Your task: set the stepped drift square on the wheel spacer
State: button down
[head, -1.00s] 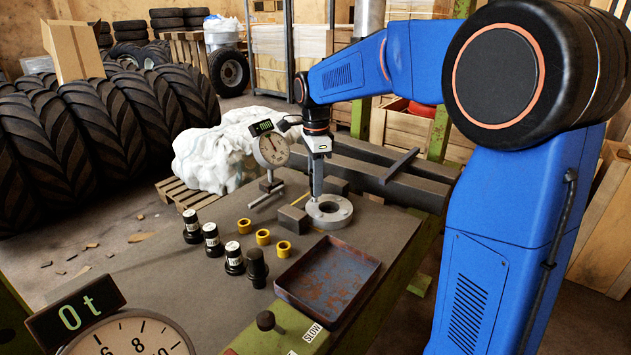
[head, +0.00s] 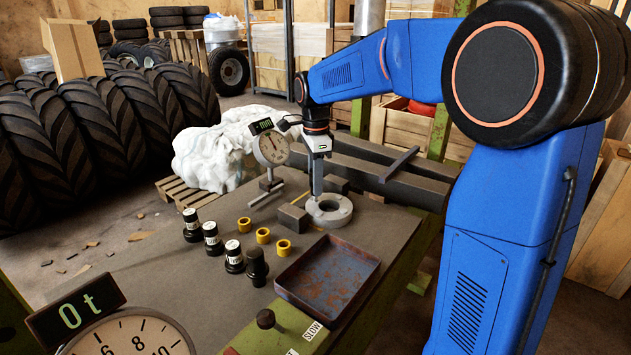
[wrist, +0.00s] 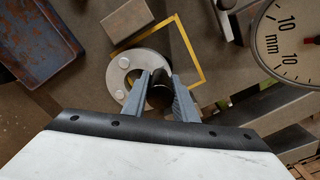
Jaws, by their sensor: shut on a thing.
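My gripper (wrist: 160,88) is shut on the stepped drift (wrist: 161,92), a dark, round piece between the two grey fingers in the wrist view. The wheel spacer (head: 334,217) is a thick grey ring on the bench. My gripper (head: 316,192) points down at it in the head view, where the fingers hide the drift. In the wrist view the drift overlaps the lower right part of the spacer (wrist: 122,63), which has pale round marks on its face. I cannot tell whether the drift touches the spacer.
A rusty tray (head: 322,284) lies in front of the spacer. A grey block (head: 293,217) and a dial gauge (head: 271,150) stand to its left. Several black labelled pieces (head: 212,238) and yellow rings (head: 263,236) stand farther left. Steel beams (head: 390,172) lie behind.

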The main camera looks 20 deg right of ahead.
jog(key=shift+f, duration=0.15)
jog(key=c, duration=1.4)
grip_release()
jog(key=shift+o, duration=0.2)
notch_tip(320, 180, up, 17)
jog(key=shift+r, duration=0.2)
